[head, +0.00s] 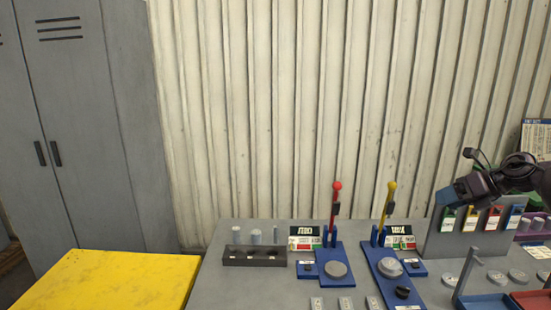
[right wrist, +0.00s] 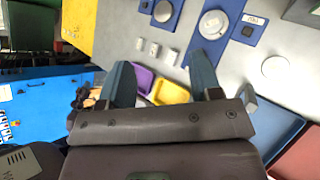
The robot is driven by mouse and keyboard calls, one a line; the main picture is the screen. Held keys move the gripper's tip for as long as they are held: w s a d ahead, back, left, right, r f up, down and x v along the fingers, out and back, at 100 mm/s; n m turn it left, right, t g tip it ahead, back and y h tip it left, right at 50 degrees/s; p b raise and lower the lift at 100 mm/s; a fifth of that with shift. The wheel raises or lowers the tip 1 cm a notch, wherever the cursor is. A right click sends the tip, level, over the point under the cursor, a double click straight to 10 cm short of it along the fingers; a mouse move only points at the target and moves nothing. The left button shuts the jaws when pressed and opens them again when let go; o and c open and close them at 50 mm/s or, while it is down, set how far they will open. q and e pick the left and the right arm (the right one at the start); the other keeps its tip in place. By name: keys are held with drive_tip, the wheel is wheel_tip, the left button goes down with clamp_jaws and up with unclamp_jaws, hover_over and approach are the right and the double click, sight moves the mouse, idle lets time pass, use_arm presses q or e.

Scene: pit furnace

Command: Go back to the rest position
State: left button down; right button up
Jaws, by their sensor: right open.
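My right gripper (head: 448,200) is in the head view at the right, in front of the upright grey panel with coloured tags. In the right wrist view its two blue-grey fingers (right wrist: 161,76) are spread apart with nothing between them that they hold. It looks down from above the grey table (head: 225,290). My left gripper is in neither view.
On the table stand a red-knobbed lever (head: 336,205) and a yellow-knobbed lever (head: 387,205) on blue bases, a dark block with cylinders (head: 254,257), and a blue tray (head: 487,303). A yellow surface (head: 105,280) and grey lockers (head: 80,130) are at left.

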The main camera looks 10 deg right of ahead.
drive_tip(key=w+a+f+m+t+y, duration=0.15)
drive_tip(key=a+f+m+t, duration=0.55)
drive_tip(key=a+f, duration=0.8)
drive_tip(key=s+a+f+m+g+h, duration=0.1)
drive_tip(key=s+a+f+m+h, duration=0.35)
drive_tip(key=s+m, duration=0.5)
drive_tip(key=s+a+f+m+g+h, duration=0.2)
drive_tip(key=s+a+f+m+h, duration=0.35)
drive_tip(key=m, duration=0.75)
drive_tip(key=s+a+m+g+y, duration=0.15)
drive_tip(key=s+m+g, duration=0.25)
drive_tip(key=s, duration=0.6)
drive_tip(key=s+a+m+g, duration=0.2)
drive_tip(key=s+m+g, duration=0.15)
drive_tip(key=s, duration=0.55)
drive_tip(key=w+f+n+t, duration=0.1)
drive_tip(key=w+f+t, duration=0.6)
drive_tip(key=f, duration=0.4)
drive_tip(key=shift+t, duration=0.35)
